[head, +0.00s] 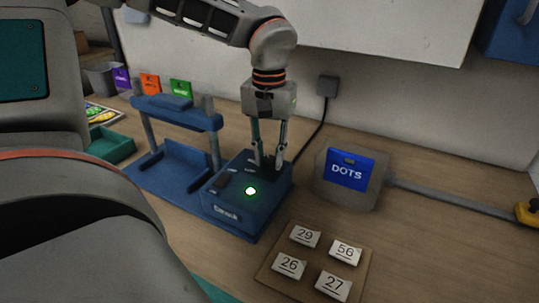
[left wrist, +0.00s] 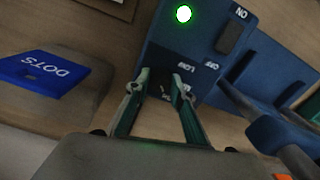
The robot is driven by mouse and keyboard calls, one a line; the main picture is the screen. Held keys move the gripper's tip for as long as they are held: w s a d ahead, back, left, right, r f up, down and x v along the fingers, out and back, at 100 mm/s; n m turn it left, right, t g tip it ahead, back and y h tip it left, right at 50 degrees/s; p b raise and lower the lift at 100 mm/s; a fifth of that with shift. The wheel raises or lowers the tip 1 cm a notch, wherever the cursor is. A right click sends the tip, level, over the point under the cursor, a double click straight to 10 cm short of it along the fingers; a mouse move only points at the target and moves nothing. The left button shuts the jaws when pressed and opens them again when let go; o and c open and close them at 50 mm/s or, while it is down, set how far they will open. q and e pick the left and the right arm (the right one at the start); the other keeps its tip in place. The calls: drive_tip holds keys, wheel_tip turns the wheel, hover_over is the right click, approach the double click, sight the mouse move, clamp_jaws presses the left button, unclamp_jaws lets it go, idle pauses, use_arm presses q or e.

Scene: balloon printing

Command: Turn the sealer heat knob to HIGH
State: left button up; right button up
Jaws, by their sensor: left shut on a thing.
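The blue sealer (head: 232,218) stands on the table with its green light lit; the light and the ON, OFF and LOW markings also show on the sealer panel in the left wrist view (left wrist: 208,42). My left gripper (head: 269,163) points straight down at the back right of the sealer's top. In the left wrist view its fingertips (left wrist: 161,82) are shut on the dark heat knob (left wrist: 163,84). The fingers and shadow hide most of the knob, so its pointer setting is unclear. My right gripper is not in view.
A blue press frame (head: 178,118) stands left of the sealer. A DOTS card (head: 347,170) rests on a holder to its right. A board with number tiles (head: 289,266) lies in front. A black cable (head: 313,140) runs behind to a wall socket. Bare table lies at the right.

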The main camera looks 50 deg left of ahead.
sight(269, 159)
use_arm(q)
drive_tip(key=shift+m, duration=1.6)
drive_tip(key=o, duration=1.1)
drive_tip(key=shift+r, duration=0.1)
wheel_tip(269, 159, up, 12)
